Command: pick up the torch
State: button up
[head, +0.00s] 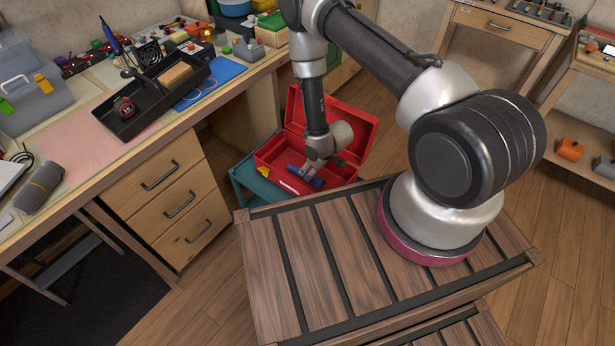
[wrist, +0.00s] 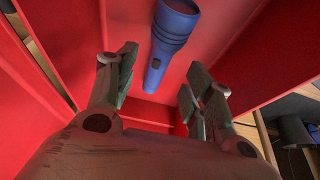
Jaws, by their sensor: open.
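The torch (wrist: 173,35) is blue with a wider head and a narrower handle. In the wrist view it lies on the red floor of an open red toolbox (wrist: 60,120), its handle end pointing down between my fingers. My gripper (wrist: 158,80) is open, with one finger on each side of the handle end in the picture and nothing held. In the head view my gripper (head: 316,167) reaches down into the red toolbox (head: 359,128). A blue piece of the torch (head: 304,175) shows beside my gripper, partly hidden by it. I cannot tell the gap between fingers and torch.
The toolbox walls stand close around my gripper, with its raised lid behind. A small white and red item (head: 288,187) lies near the torch. The toolbox sits on a teal cart (head: 243,180). A workbench with drawers (head: 160,180) and a black tray (head: 150,110) stands left.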

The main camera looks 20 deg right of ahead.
aim_at(306, 173)
jog(key=x, duration=0.5)
jog(key=shift+w+a, duration=0.15)
jog(key=shift+w, duration=0.15)
grip_shut()
